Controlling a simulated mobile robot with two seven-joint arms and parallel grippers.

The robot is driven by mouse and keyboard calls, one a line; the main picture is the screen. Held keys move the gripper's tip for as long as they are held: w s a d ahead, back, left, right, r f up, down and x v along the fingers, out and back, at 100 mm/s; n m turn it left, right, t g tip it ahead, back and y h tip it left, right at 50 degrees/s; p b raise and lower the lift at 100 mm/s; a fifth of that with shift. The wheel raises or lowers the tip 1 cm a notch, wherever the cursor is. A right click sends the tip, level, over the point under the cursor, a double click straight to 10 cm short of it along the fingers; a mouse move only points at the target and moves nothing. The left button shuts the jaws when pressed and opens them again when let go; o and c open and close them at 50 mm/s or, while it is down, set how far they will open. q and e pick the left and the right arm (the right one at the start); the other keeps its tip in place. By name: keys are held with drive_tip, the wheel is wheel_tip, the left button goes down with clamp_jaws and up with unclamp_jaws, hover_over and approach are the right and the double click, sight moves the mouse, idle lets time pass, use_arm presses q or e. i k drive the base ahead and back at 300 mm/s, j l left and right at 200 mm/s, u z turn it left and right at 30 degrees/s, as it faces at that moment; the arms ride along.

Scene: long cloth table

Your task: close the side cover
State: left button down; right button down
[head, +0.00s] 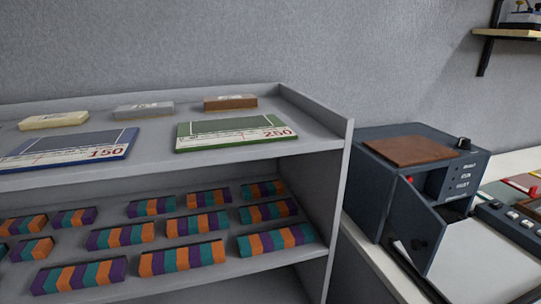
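A dark blue-grey box-shaped machine (377,184) with a brown top pad (411,150) stands on the white table at the right. Its side cover (413,225) is a dark hinged panel with a round black knob. The cover stands open, swung out toward me, and part of the machine's inside shows behind it. A small red part (409,179) shows near the cover's top edge. Neither of my grippers is in the head view.
A grey shelf unit (343,150) fills the left and middle, close beside the machine. Its lower shelf holds several striped blocks (275,239); its top holds flat cards (235,132) and small bars. A white pad (485,265) and a dark control panel (512,224) lie right of the cover.

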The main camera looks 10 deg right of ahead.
sight(420, 229)
drive_tip(key=z, duration=1.25)
